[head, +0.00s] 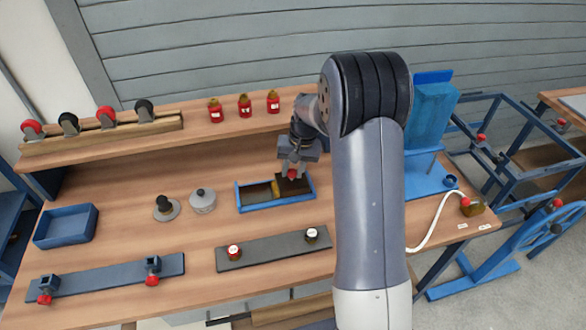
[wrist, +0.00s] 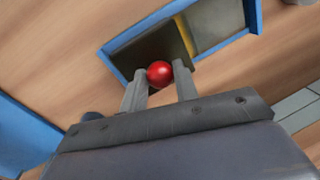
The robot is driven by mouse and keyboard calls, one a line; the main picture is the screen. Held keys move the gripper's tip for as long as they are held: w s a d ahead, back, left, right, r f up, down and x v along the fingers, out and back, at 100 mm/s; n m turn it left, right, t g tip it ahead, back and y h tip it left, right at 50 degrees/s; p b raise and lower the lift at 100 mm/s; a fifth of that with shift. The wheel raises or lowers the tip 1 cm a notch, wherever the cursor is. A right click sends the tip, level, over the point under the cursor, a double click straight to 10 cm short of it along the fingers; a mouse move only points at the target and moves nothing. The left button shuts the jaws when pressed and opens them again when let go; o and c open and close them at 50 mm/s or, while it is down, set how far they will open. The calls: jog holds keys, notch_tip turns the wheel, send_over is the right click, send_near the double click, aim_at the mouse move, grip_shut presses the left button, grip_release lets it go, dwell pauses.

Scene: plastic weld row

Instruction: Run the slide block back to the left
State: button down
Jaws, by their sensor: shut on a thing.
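A blue-edged tray (head: 239,198) lies on the middle of the bench; its rim also shows in the wrist view (wrist: 254,15). The dark slide block (head: 296,186) sits inside it at the right end in the head view. A yellow strip (head: 275,188) runs along the block's left edge, with open tray floor beyond it. My gripper (head: 292,174) is over the block. In the wrist view, my gripper (wrist: 160,78) is shut on the block's red knob (wrist: 159,73), one finger on each side.
A grey plate with two jars (head: 270,248) lies in front of the tray. A grey lidded pot (head: 203,201) and a black-knobbed disc (head: 166,208) stand to the left. A blue bin (head: 66,227) is farther left. A shelf with red jars (head: 244,105) runs behind.

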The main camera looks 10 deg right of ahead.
jog(key=a, duration=1.1)
jog(key=shift+a, duration=0.2)
jog(key=c, duration=1.2)
grip_release()
jog(key=shift+a, duration=0.15)
jog(key=shift+o, duration=0.5)
jog(key=shift+r, duration=0.1)
jog(key=shift+r, duration=0.4)
notch_tip(320, 180, up, 10)
jog(key=d, duration=0.2)
jog(key=shift+s+f+b, duration=0.2)
jog(key=shift+b, duration=0.25)
